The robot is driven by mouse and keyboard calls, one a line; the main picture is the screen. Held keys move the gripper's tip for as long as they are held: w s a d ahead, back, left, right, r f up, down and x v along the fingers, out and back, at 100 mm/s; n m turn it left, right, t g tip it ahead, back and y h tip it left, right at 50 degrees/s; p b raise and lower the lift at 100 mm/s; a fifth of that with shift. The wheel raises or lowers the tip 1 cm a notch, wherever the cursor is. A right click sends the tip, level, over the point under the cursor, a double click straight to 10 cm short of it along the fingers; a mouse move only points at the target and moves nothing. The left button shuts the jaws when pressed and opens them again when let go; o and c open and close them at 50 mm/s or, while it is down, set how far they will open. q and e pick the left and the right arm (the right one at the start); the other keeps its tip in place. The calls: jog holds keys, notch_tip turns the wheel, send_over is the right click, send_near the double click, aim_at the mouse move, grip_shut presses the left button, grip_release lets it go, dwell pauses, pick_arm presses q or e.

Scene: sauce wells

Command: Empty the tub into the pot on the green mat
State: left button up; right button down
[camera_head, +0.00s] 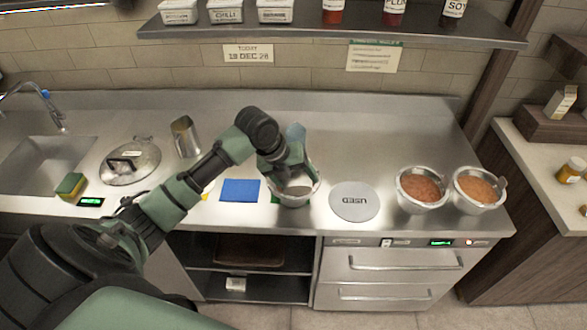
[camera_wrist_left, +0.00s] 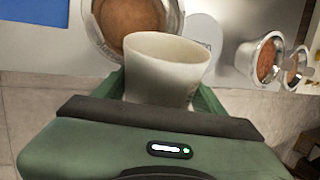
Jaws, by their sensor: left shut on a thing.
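My left gripper (camera_head: 285,170) is shut on a pale, off-white tub (camera_wrist_left: 160,80), seen clearly between the fingers in the left wrist view. The tub's contents cannot be made out. A metal pot (camera_head: 293,201) stands under and beside the gripper in the head view, partly hidden by it. In the left wrist view this pot (camera_wrist_left: 95,30) holds brown-orange sauce, and the tub overlaps its rim. I cannot tell whether they touch. My right gripper is out of view.
A blue mat (camera_head: 240,190) lies left of the pot, with a bit of yellow beside it. A grey disc marked USED (camera_head: 353,202) lies to the right. Two sauce-filled pots (camera_head: 420,190) (camera_head: 479,190) stand further right. A lid (camera_head: 130,162) and metal jug (camera_head: 186,137) are left.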

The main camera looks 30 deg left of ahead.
pick_arm(q)
jog(key=shift+w+a+r+g+h, duration=0.4)
jog(key=shift+w+a+r+g, duration=0.1)
jog(key=shift+w+a+g, duration=0.25)
jog(key=shift+w+r+n+g+h, duration=0.25)
jog(key=shift+n+h, duration=0.05)
jog(key=shift+h, duration=0.1)
jog(key=shift+w+a+r+g+h, duration=0.15)
jog(key=shift+r+g+h, duration=0.1)
jog(key=shift+g+h, duration=0.2)
jog(key=shift+w+a+r+g, duration=0.1)
jog(key=shift+w+g, duration=0.05)
jog(key=shift+g, duration=0.1)
jog(key=shift+r+h, duration=0.15)
jog(key=shift+h, duration=0.2)
jog(key=shift+w+a+r+n+g+h+b, duration=0.25)
jog(key=shift+w+n+g+h+b, duration=0.2)
jog(key=shift+g+b, duration=0.55)
jog(key=shift+a+h+b, duration=0.1)
jog(key=shift+h+b, duration=0.15)
jog(key=shift+b, duration=0.5)
jog(key=shift+r, duration=0.1)
